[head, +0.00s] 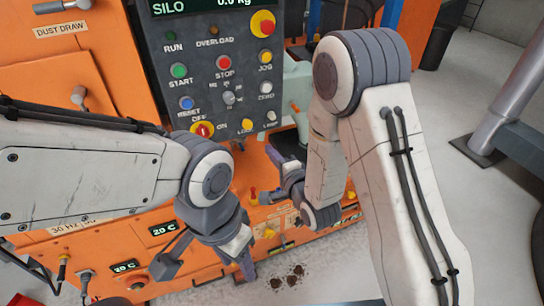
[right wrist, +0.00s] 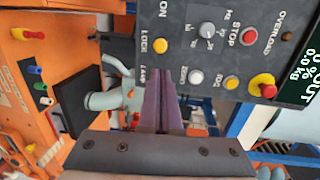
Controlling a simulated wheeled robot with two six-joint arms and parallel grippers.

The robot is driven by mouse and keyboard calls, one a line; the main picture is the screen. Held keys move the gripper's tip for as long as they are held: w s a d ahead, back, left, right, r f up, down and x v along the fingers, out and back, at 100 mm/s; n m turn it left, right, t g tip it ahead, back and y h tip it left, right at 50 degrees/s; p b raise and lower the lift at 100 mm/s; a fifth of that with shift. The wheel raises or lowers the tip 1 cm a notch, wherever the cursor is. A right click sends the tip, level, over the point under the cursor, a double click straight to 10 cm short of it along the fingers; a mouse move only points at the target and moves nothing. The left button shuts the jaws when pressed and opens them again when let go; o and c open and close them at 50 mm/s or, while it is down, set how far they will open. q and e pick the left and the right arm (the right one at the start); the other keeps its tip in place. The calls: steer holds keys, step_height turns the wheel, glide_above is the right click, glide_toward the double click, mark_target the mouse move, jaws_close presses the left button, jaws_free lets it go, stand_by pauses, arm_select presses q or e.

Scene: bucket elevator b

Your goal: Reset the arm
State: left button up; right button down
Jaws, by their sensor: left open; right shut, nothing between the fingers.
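My left gripper (head: 207,267) is open and empty, pointing down in front of the lower orange housing in the head view. My right gripper (head: 274,155) is at the lower right of the dark control panel (head: 205,88), partly hidden by its own arm. In the right wrist view the right gripper (right wrist: 164,88) is shut with nothing between its fingers. Its fingers are near the panel edge, by the yellow LOCK button (right wrist: 161,46); I cannot tell whether they touch anything.
The orange machine (head: 60,85) fills the left and middle. The panel has a yellow-and-red stop button (head: 263,23) and a lower OFF switch (head: 202,130). A pale green pipe (right wrist: 105,100) is near the right fingers. Dark crumbs (head: 288,278) lie on the floor. Open floor is at right.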

stand_by(0.5)
steer(key=s+a+n+g+h, duration=0.3)
steer(key=s+n+g, duration=0.5)
steer(key=s+n, duration=0.4)
steer(key=s+d+r+n+g, duration=0.1)
steer(key=s+n+g, duration=0.1)
steer(key=s, duration=0.4)
steer(key=s+d+r+n+g+h, duration=0.1)
steer(key=s+d+n+g, duration=0.1)
steer(key=s+n, duration=0.2)
steer(key=s+d+r+n+g+h, duration=0.1)
steer(key=s+d+r+n+g, duration=0.1)
steer(key=s, duration=0.6)
steer(key=shift+s+d+n+g, duration=0.2)
steer(key=shift+s+n+g, duration=0.2)
steer(key=shift+g, duration=0.2)
